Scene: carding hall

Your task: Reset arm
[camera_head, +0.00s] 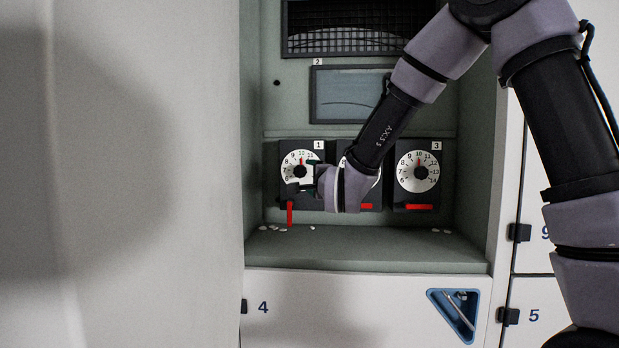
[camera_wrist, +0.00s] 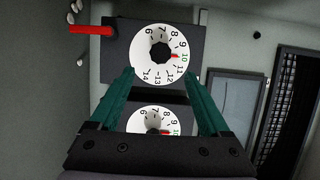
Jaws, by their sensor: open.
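My arm reaches in from the upper right of the head view. My gripper (camera_head: 313,178) is beside the right part of dial 1 (camera_head: 292,170), in front of the panel. In the wrist view my gripper's two teal fingers (camera_wrist: 160,75) are apart with nothing held between them. A numbered dial with a red pointer (camera_wrist: 160,40) lies past the fingertips, and a second dial (camera_wrist: 155,118) shows between the fingers. I cannot tell whether a finger touches the panel. My forearm and wrist hide most of the middle dial in the head view.
A red lever (camera_head: 289,213) hangs down under dial 1; the lever under dial 3 (camera_head: 418,172) lies level. White bits lie on the recess ledge (camera_head: 370,250). A screen (camera_head: 340,95) and dark grille (camera_head: 335,40) are above. A blue triangular pocket (camera_head: 446,312) holds a tool below.

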